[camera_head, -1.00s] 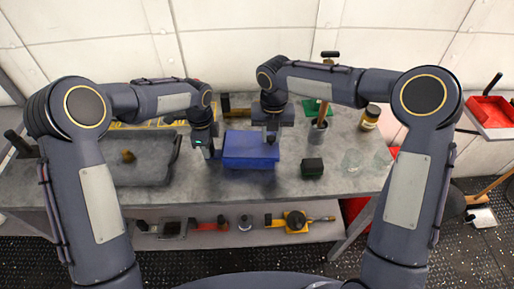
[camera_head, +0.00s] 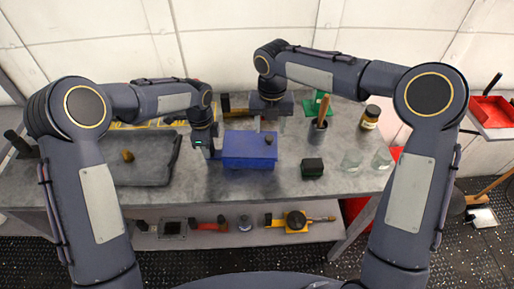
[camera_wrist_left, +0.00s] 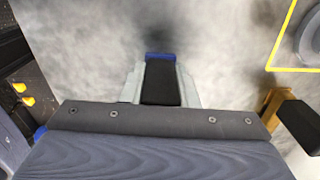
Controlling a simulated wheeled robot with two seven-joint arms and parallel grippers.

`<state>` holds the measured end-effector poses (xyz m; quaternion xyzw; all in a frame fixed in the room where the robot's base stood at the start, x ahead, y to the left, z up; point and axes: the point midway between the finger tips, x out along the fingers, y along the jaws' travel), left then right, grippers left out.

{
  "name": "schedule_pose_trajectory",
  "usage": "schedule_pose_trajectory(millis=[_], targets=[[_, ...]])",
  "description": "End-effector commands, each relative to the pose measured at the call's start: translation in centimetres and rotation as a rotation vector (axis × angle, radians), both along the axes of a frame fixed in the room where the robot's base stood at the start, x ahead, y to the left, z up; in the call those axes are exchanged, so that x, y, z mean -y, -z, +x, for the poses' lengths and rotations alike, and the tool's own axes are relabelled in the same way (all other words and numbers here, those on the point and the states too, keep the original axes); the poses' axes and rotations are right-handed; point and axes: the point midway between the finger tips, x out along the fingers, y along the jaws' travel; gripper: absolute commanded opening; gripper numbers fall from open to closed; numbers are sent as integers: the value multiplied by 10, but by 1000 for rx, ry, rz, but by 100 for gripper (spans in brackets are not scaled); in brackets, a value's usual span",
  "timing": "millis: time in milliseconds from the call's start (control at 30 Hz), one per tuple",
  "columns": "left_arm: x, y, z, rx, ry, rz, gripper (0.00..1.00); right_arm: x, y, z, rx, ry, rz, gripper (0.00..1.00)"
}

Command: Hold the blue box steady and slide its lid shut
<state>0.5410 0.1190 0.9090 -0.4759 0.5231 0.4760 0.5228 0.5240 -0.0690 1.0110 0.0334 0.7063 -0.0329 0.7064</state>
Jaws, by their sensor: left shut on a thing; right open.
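The blue box (camera_head: 248,162) stands on the grey workbench in the middle of the head view. Its blue lid (camera_head: 245,145) lies over the top, with a small dark knob (camera_head: 268,141) near the right end. I cannot tell whether a narrow gap is left at an edge. My left gripper (camera_head: 214,154) is shut on the box's left side; its fingers (camera_wrist_left: 160,82) also show in the left wrist view, with a bit of blue at the tip. My right gripper (camera_head: 271,118) is open and empty, above and behind the box, apart from the knob.
A dark tray (camera_head: 145,178) with a small yellowish-brown piece lies to the left. A dark green block (camera_head: 312,168), a dark cup (camera_head: 317,133) with a wooden handle, an amber jar (camera_head: 370,118) and two clear glasses (camera_head: 352,160) stand to the right. The bench front is clear.

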Motion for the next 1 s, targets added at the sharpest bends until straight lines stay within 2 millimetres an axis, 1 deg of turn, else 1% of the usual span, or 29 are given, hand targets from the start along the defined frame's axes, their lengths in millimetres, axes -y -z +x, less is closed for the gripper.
schedule_pose_trajectory(millis=[33, 100, 200, 300, 567, 900, 1000], targets=[[0, 0, 0, 1, -1, 0, 0, 0, -13, 1, 5, 1, 2, 50], [0, 0, 0, 1, -1, 0, 0, 0, -28, 1, 4, 0, 3, 50], [0, 0, 0, 1, -1, 0, 0, 0, -48, 1, 5, 1, 2, 50], [0, 0, 0, 1, -1, 0, 0, 0, -64, 1, 2, 1, 2, 50], [0, 0, 0, 1, -1, 0, 0, 0, -87, 0, 1, 0, 1, 50], [0, 0, 0, 1, -1, 0, 0, 0, -121, 0, 1, 0, 1, 50], [0, 0, 0, 1, -1, 0, 0, 0, -128, 0, 1, 0, 2, 50]])
